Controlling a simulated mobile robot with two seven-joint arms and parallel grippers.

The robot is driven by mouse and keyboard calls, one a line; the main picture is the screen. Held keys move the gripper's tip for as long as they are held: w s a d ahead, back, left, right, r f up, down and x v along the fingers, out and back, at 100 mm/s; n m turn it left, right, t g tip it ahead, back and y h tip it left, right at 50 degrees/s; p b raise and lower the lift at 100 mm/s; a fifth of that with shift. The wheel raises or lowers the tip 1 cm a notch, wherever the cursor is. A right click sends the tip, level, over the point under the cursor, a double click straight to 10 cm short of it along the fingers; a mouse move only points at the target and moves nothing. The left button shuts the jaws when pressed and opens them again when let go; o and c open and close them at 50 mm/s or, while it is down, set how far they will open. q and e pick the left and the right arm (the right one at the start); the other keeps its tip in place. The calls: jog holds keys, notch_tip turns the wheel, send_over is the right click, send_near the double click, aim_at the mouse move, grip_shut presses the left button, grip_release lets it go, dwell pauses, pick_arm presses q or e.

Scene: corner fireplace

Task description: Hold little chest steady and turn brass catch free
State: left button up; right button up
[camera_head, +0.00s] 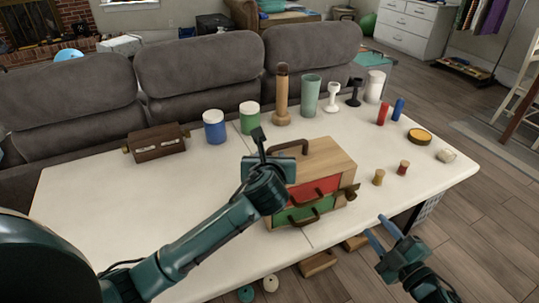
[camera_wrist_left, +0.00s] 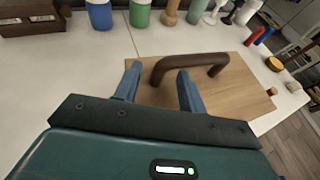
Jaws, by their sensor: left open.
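The little wooden chest (camera_head: 335,160) stands on the white table, with a dark brown arched handle (camera_head: 288,146) on top. Its front has a red drawer (camera_head: 315,190) above a green drawer (camera_head: 290,213), each with a brown pull. A small brownish catch (camera_head: 349,191) shows at the front right edge; its exact angle is unclear. My left gripper (camera_head: 264,158) is open above the chest's left part. In the left wrist view, its fingers (camera_wrist_left: 159,69) lie either side of the handle's near end; contact is unclear. My right gripper (camera_head: 377,230) is open and empty, off the table's front edge.
A dark brown box (camera_head: 158,142) sits at the left. Blue (camera_head: 214,127) and green (camera_head: 249,117) jars, a wooden mill (camera_head: 281,100) and a green tumbler (camera_head: 310,95) stand behind the chest. Small corks (camera_head: 379,177) lie to its right. The table's left front is clear.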

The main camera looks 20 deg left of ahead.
pick_arm(q)
jog(key=shift+x, duration=1.25)
jog(key=shift+c, duration=0.3)
grip_shut()
